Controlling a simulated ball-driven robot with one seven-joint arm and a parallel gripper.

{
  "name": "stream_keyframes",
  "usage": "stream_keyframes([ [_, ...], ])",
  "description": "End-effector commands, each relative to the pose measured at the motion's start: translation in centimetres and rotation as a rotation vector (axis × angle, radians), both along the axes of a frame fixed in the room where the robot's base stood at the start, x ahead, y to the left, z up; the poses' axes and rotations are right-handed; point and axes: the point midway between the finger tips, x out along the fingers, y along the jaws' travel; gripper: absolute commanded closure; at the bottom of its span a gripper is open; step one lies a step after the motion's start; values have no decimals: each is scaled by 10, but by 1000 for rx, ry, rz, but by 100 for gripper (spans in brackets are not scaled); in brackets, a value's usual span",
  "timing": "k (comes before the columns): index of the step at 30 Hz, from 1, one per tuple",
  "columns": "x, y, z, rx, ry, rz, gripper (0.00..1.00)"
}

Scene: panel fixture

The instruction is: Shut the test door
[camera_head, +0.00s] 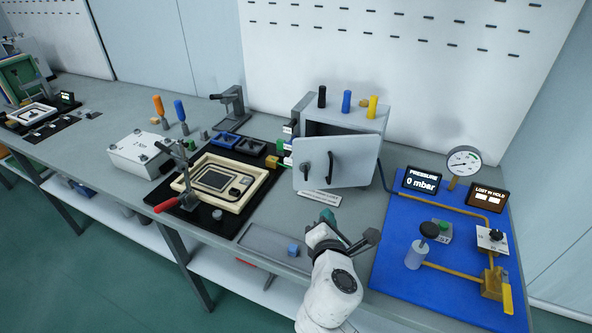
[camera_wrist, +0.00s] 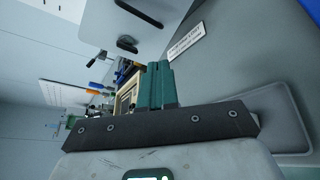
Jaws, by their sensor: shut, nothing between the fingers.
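The test door (camera_head: 336,163) is a pale grey panel with two dark handles on the front of a grey box (camera_head: 305,116). It stands ajar, and a dark gap shows above it. My gripper (camera_head: 328,217) is in front of and below the door, apart from it, with its teal fingers together and empty. In the wrist view, the door (camera_wrist: 168,14) with its dark handles is at the top, and the gripper's teal fingers (camera_wrist: 159,84) are at the centre. The door's hinge is not clear.
A label plate (camera_head: 320,197) lies before the door. A shallow tray (camera_head: 262,243) with a blue block (camera_head: 293,250) is left of my gripper. A black fixture with a framed panel (camera_head: 216,181) stands left. A blue board (camera_head: 400,259) with gauge and piping is right.

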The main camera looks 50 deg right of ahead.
Motion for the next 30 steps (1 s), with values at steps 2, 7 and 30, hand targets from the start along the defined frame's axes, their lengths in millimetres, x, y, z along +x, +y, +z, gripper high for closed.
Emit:
stream_keyframes([
  [2, 15, 7, 9, -244, 120, 88, 100],
  [7, 38, 26, 17, -620, 322, 210, 100],
  [30, 123, -31, 20, -755, 396, 247, 100],
])
